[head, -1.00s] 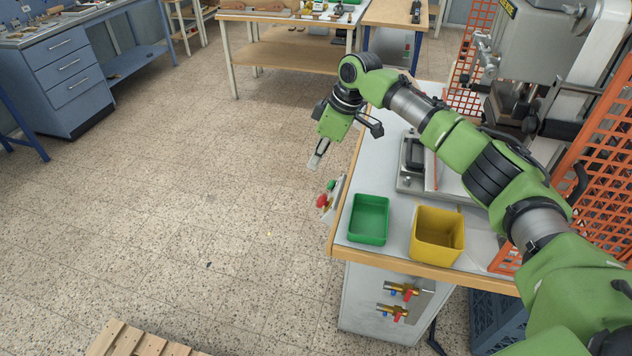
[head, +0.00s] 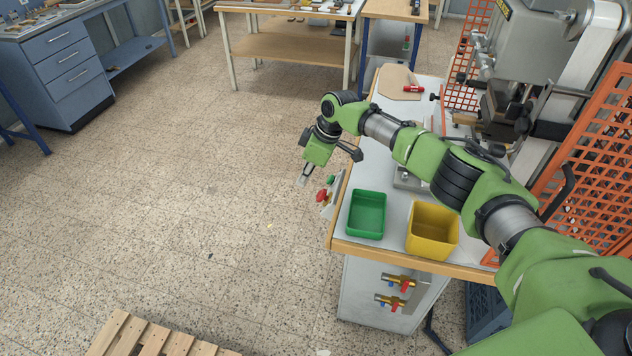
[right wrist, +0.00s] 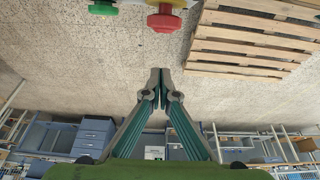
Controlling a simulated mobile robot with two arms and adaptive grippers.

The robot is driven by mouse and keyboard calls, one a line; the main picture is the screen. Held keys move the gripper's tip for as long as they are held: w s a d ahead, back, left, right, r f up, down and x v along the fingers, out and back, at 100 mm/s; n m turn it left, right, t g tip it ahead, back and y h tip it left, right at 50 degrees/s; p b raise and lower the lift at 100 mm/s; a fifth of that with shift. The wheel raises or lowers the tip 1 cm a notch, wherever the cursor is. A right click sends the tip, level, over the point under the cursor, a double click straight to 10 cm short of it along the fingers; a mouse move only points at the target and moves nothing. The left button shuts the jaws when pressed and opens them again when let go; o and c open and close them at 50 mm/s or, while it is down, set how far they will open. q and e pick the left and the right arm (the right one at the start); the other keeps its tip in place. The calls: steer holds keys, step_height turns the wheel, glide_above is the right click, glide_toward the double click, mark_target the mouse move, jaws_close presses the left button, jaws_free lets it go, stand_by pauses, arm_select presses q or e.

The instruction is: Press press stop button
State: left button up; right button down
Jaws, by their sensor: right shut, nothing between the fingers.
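The red mushroom-shaped stop button (head: 322,195) is on a small control box (head: 332,197) at the left edge of the press table. A green button (head: 330,180) sits just behind it on the same box. My right gripper (head: 302,181) is shut and empty, pointing down to the left of the box, apart from the red button in the picture. In the right wrist view the shut fingertips (right wrist: 160,75) are below the red button (right wrist: 164,21), with a gap between them. The green button (right wrist: 103,8) is at the top left there. My left gripper is not in view.
A green bin (head: 366,215) and a yellow bin (head: 432,230) stand on the table (head: 343,242) right of the control box. The press (head: 545,50) and orange mesh guards (head: 585,165) are farther right. The floor left of the table is clear, apart from a pallet (head: 150,338).

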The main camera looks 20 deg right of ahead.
mark_target(323, 196)
steer(key=s+d+f+p, duration=0.2)
steer(key=d, duration=0.1)
steer(key=shift+f, duration=0.15)
steer(key=shift+a, duration=0.1)
steer(key=shift+f, duration=0.1)
